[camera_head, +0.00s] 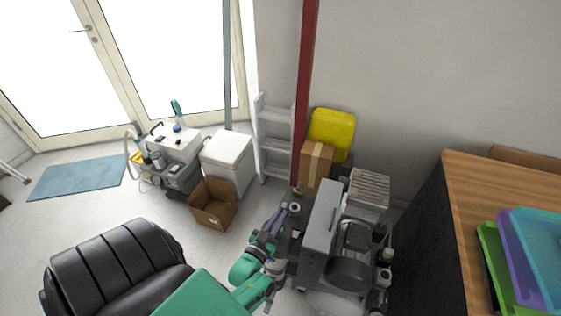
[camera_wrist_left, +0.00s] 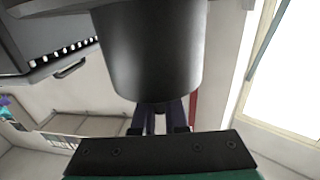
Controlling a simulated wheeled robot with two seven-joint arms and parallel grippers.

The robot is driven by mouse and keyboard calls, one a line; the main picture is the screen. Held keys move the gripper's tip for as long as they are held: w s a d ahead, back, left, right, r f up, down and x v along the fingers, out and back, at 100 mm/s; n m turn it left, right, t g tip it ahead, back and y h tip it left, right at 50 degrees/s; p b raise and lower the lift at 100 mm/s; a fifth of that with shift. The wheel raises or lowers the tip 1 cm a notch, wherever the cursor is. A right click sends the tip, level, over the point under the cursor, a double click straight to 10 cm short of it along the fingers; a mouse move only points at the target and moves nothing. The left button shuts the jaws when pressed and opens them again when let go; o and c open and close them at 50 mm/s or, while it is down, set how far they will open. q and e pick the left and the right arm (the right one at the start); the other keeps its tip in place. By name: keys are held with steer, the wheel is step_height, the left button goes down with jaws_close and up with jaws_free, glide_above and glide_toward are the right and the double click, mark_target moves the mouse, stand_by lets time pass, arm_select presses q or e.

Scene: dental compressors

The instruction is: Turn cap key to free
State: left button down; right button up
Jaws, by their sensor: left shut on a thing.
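My left gripper (camera_head: 286,209) reaches in to the left side of the compressor unit (camera_head: 320,222), beside its light grey upright housing. Its purple fingers are shut, and I take the thing between them to be the cap key, which is too small and covered to make out. In the left wrist view the fingers (camera_wrist_left: 166,117) run up to the lower edge of a large dark grey cylinder (camera_wrist_left: 150,55), which hides their tips. How far the key is turned cannot be seen. My right gripper is not in view.
A red post (camera_head: 305,90) stands just behind the compressor. A cardboard box (camera_head: 316,165) and a yellow container (camera_head: 332,134) are behind it. An open carton (camera_head: 213,204) and a black chair (camera_head: 115,265) are to the left. A wooden desk (camera_head: 480,200) stands at the right.

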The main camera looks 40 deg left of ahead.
arm_select(q)
steer(key=shift+a+n+g+y, duration=0.25)
steer(key=shift+n+y, duration=0.55)
steer(key=shift+y, duration=0.4)
stand_by(0.8)
steer(key=c, duration=0.9)
jaws_free()
steer(key=shift+c, duration=0.2)
steer(key=shift+s, duration=0.1)
